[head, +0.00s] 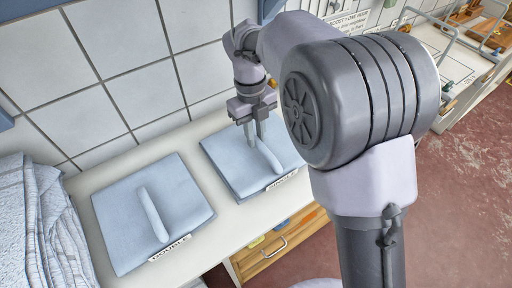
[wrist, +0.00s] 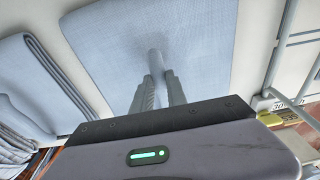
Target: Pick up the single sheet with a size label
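The sheet labelled SINGLE (head: 232,168) is a folded pale blue square with a raised ridge on top, lying on the white counter. Its label (head: 282,179) is on the front edge, partly legible. My gripper (head: 256,137) points down at the far end of this ridge, one finger on each side. In the wrist view the ridge (wrist: 156,60) shows between the fingertips (wrist: 159,80); whether they press on it is unclear. The sheet labelled DOUBLE (head: 120,220), similar with its own ridge, lies to the left and also shows in the wrist view (wrist: 35,75).
A pile of white-blue cloth (head: 40,230) lies at the far left of the counter. A tiled wall (head: 115,40) stands close behind. Below the counter is a wooden drawer (head: 275,250) with a handle. A railed bench (head: 450,60) stands at the upper right.

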